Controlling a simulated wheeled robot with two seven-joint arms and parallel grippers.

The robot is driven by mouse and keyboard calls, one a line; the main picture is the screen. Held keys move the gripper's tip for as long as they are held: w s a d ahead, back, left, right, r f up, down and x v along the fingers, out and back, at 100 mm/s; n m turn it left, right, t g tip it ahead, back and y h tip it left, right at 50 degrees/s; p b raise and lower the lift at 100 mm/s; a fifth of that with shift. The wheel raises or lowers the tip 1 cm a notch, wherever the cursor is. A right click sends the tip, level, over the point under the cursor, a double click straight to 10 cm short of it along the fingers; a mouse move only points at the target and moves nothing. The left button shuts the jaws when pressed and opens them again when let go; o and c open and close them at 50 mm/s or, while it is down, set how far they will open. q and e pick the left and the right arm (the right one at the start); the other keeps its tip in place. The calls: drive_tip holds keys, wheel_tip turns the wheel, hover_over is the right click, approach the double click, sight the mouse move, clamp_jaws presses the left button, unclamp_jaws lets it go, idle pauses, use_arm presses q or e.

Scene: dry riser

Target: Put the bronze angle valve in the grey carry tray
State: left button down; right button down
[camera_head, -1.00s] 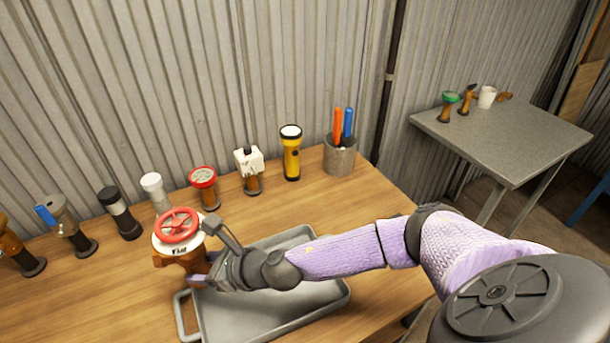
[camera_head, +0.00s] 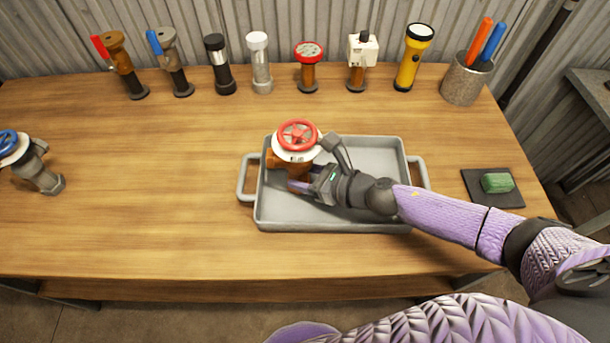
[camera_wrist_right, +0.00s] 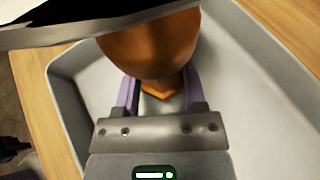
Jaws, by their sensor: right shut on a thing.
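The bronze angle valve (camera_head: 290,168) has a red handwheel over a white disc with lettering. In the head view it is over the left part of the grey carry tray (camera_head: 262,203). My right gripper (camera_head: 294,184) is shut on the valve's bronze body. In the right wrist view the bronze body (camera_wrist_right: 150,50) stands between the two purple fingers (camera_wrist_right: 158,88), with grey tray floor and walls around it. The valve looks upright. I cannot tell whether its base touches the tray floor. My left gripper is not in view.
A grey valve with a blue handwheel (camera_head: 38,172) stands at the far left. Several fittings, a yellow flashlight (camera_head: 412,58) and a pen cup (camera_head: 465,80) line the back. A green sponge (camera_head: 497,183) lies on a dark pad at the right.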

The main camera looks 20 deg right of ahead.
drive_tip(key=shift+f, duration=0.15)
drive_tip(key=shift+c, duration=0.8)
unclamp_jaws()
drive_tip(key=shift+s+d+r, duration=0.1)
drive_tip(key=shift+r, duration=0.2)
drive_tip(key=p+v, duration=0.1)
drive_tip(key=v, duration=0.9)
drive_tip(key=shift+s+d, duration=0.3)
drive_tip(key=shift+s+d+r, duration=0.25)
drive_tip(key=shift+s, duration=0.05)
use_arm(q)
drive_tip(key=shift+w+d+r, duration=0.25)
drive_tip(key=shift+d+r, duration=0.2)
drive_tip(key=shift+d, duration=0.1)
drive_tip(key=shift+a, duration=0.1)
